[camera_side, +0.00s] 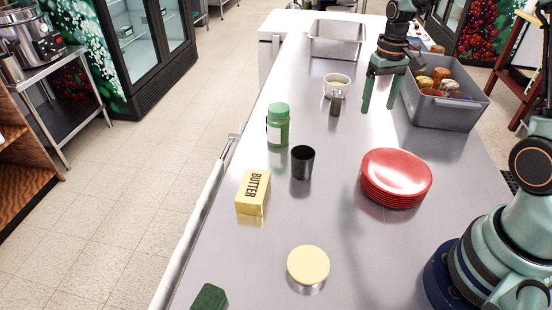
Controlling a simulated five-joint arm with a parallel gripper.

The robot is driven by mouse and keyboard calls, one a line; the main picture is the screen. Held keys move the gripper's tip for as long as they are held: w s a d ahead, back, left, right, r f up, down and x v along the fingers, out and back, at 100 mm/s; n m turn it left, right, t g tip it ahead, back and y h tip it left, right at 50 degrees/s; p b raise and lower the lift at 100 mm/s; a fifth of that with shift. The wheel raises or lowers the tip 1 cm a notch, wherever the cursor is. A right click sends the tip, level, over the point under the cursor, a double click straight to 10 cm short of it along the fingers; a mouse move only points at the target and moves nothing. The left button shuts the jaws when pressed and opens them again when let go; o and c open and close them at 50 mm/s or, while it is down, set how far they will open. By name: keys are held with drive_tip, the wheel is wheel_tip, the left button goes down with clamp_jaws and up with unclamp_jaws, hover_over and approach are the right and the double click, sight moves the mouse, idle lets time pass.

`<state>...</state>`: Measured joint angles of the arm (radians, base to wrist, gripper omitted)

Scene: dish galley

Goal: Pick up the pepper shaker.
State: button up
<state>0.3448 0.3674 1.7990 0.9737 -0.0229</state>
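A small shaker (336,103) with a shiny metal top and a dark brownish lower part stands upright on the metal counter, just in front of a white bowl (337,80). I take it for the pepper shaker. My gripper (379,108) points down to the right of the shaker, between it and the grey bin. Its two green fingers are apart with nothing visible between them. The gripper appears apart from the shaker; its exact height above the counter is hard to tell.
A grey bin (449,111) of jars stands right of my gripper. Nearer are a green-lidded jar (278,128), a black cup (302,162), red plates (396,178), a butter box (253,192) and a round cream-lidded container (308,265). A metal pan (337,40) lies behind.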

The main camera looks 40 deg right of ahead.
drive_tip(key=n+t+h, duration=0.2)
drive_tip(key=n+t, duration=0.1)
drive_tip(key=t, duration=0.2)
approach(338, 92)
drive_tip(key=w+f, duration=0.2)
drive_tip(key=x, duration=0.5)
drive_tip(key=shift+w+d+f, duration=0.1)
drive_tip(key=shift+d+f, duration=0.05)
drive_tip(key=shift+d, duration=0.2)
drive_tip(key=shift+x, duration=3)
drive_tip(key=shift+d, duration=0.1)
drive_tip(key=shift+c, duration=0.3)
clamp_jaws()
